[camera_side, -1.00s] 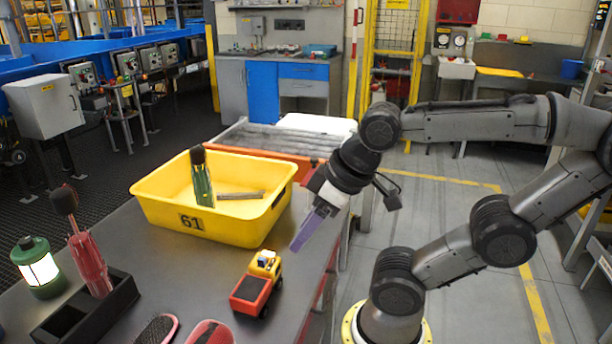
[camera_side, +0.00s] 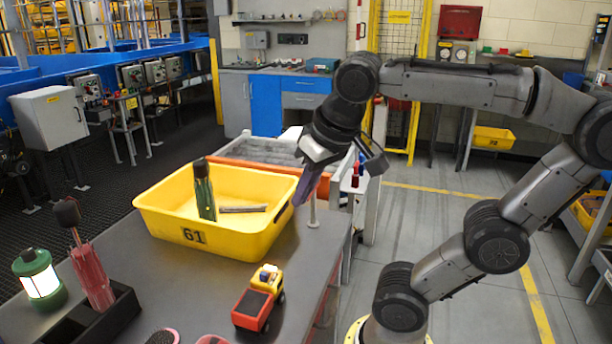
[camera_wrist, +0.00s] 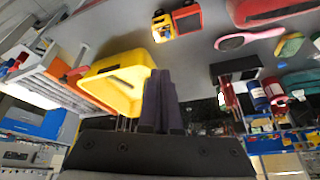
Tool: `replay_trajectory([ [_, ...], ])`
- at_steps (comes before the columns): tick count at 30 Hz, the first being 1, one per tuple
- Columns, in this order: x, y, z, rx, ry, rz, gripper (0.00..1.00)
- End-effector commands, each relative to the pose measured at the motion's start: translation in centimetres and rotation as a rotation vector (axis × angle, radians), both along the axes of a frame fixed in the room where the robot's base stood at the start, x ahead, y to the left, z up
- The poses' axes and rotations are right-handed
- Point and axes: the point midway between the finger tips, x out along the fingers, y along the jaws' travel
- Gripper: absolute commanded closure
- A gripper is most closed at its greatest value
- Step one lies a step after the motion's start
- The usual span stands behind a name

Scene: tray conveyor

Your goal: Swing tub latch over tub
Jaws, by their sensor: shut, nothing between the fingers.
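The yellow tub (camera_side: 215,236), marked 61, stands upright on the dark table; it also shows in the wrist view (camera_wrist: 104,72). It holds a green-handled tool and a grey bar. A thin pale post (camera_side: 313,212) stands on the table just right of the tub, probably the latch's pivot; a latch arm cannot be made out. My gripper (camera_side: 301,198) is shut and empty, its purple fingers at the tub's right rim, above and beside the post. Whether they touch rim or post is unclear. The shut fingers also show in the wrist view (camera_wrist: 160,98).
A toy truck (camera_side: 259,298) stands on the table in front of the tub. A black holder (camera_side: 95,318) with a red-handled brush and a green lantern (camera_side: 39,278) are at the left. A roller conveyor (camera_side: 265,152) lies behind the tub. The table between tub and holder is clear.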

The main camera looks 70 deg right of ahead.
Motion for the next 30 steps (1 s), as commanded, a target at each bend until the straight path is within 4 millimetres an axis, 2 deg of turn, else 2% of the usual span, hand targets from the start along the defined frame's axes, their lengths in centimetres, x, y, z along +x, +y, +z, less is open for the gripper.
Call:
replay_trajectory([
  [1, 1.2, -0.8, 1.3, -0.005, 0.011, -0.061, 1.0],
  [6, 4.7, -3.9, 4.9, -0.028, 0.047, -0.281, 1.0],
  [10, 7.5, -6.5, 6.9, -0.049, 0.07, -0.439, 1.0],
  [15, 11.1, -10.1, 8.3, -0.083, 0.098, -0.635, 1.0],
  [23, 16.0, -16.2, 8.1, -0.141, 0.144, -0.907, 1.0],
  [30, 19.5, -22.3, 5.5, -0.2, 0.195, -1.116, 1.0],
])
